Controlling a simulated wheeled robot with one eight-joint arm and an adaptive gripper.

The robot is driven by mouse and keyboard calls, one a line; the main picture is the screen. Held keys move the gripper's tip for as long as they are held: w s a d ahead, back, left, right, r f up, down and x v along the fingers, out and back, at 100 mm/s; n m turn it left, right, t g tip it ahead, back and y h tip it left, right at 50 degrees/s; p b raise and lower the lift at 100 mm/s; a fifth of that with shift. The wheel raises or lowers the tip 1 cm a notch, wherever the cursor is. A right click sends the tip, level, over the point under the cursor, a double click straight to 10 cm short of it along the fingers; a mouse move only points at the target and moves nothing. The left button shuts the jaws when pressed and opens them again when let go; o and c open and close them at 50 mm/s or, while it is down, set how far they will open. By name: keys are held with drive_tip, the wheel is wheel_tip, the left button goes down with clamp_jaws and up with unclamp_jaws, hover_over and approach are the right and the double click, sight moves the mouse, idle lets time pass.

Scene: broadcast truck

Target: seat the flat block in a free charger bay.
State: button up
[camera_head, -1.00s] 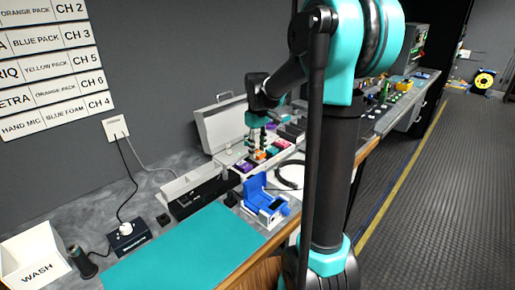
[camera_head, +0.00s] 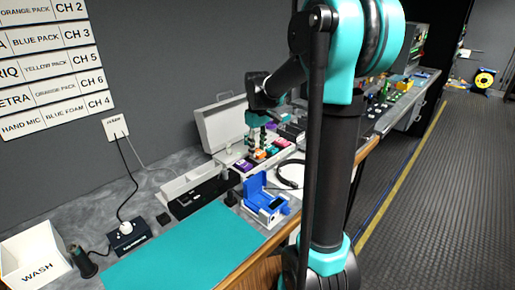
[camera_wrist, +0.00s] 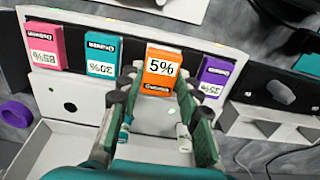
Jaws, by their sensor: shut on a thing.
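The flat block, an orange pack labelled 5% (camera_wrist: 160,70), stands in a row of packs along the white case's front part. My gripper (camera_wrist: 158,84) is shut on it, with a finger at each side. The block is still in the row. In the head view my gripper (camera_head: 257,140) reaches down over the orange block (camera_head: 259,154). A long black unit with a pale housing (camera_head: 202,196) lies left of the case and may be the charger. I cannot make out its bays clearly; it shows partly in the wrist view (camera_wrist: 272,92).
A purple pack (camera_wrist: 212,77), a teal pack (camera_wrist: 101,55) and a pink pack (camera_wrist: 44,46) flank the orange one closely. The open case lid (camera_head: 222,123) stands behind. A blue box (camera_head: 264,200) sits in front. The teal mat (camera_head: 185,248) is clear.

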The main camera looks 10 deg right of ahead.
sight(257, 151)
drive_tip(key=shift+f, duration=0.75)
drive_tip(key=o, duration=1)
drive_tip(key=shift+o, duration=0.2)
wheel_tip(257, 151, up, 12)
